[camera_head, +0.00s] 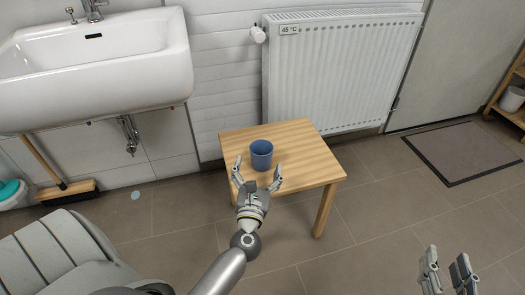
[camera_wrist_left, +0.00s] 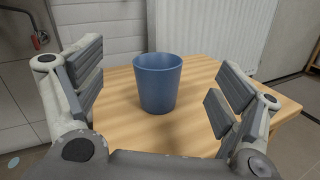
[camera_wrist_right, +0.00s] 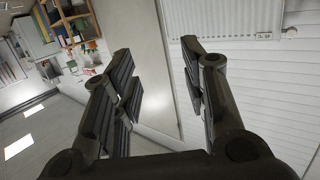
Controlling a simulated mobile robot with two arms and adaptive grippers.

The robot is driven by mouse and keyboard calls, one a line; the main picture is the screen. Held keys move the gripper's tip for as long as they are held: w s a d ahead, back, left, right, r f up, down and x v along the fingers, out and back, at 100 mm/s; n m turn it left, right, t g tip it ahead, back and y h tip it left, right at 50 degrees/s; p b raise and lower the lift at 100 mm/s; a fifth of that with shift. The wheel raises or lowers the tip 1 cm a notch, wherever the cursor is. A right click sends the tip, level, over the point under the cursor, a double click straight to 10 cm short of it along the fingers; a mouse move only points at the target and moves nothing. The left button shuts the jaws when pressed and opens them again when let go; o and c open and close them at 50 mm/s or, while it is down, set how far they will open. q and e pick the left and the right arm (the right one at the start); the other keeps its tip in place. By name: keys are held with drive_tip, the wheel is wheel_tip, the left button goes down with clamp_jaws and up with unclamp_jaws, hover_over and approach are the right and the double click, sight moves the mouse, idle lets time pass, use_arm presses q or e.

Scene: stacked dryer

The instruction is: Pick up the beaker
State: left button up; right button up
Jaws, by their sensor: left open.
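The beaker (camera_head: 261,155) is a blue cup standing upright on a small wooden table (camera_head: 316,165). My left gripper (camera_head: 257,172) is open at the front edge of the table, its fingers pointing toward the beaker. In the left wrist view the beaker (camera_wrist_left: 158,84) stands ahead of and between the two spread fingers (camera_wrist_left: 160,88), apart from both. My right gripper (camera_head: 447,270) is at the bottom right of the head view, away from the table. In the right wrist view its fingers (camera_wrist_right: 165,85) are apart with nothing between them.
A radiator (camera_head: 340,75) stands behind the table and a white sink (camera_head: 95,65) hangs at the left. A chair-like grey seat (camera_head: 50,255) is at the lower left. The tabletop around the beaker is clear.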

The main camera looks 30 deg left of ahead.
sight(260, 156)
use_arm(q)
drive_tip(key=shift+w+a+f+n+g, duration=0.1)
drive_tip(key=shift+a+f+n+g, duration=0.1)
drive_tip(key=shift+f+n+g, duration=0.35)
drive_tip(key=shift+w+a+f+n, duration=0.1)
drive_tip(key=shift+a+f+n, duration=0.1)
drive_tip(key=shift+f+n, duration=0.35)
drive_tip(key=x, duration=0.4)
drive_tip(key=shift+w+a+f, duration=0.1)
drive_tip(key=shift+w+f, duration=0.05)
drive_tip(key=shift+w, duration=0.25)
drive_tip(key=shift+w+a, duration=0.25)
drive_tip(key=shift+w, duration=0.25)
drive_tip(key=x, duration=0.3)
drive_tip(key=shift+w+b, duration=0.3)
drive_tip(key=shift+b, duration=0.1)
drive_tip(key=shift+w+a, duration=0.3)
drive_tip(key=shift+w, duration=0.15)
drive_tip(key=c, duration=1.1)
use_arm(e)
drive_tip(key=r, duration=0.1)
drive_tip(key=r+t, duration=0.1)
drive_tip(key=shift+w+a+r, duration=0.15)
drive_tip(key=shift+a+r, duration=0.15)
drive_tip(key=shift+r, duration=0.05)
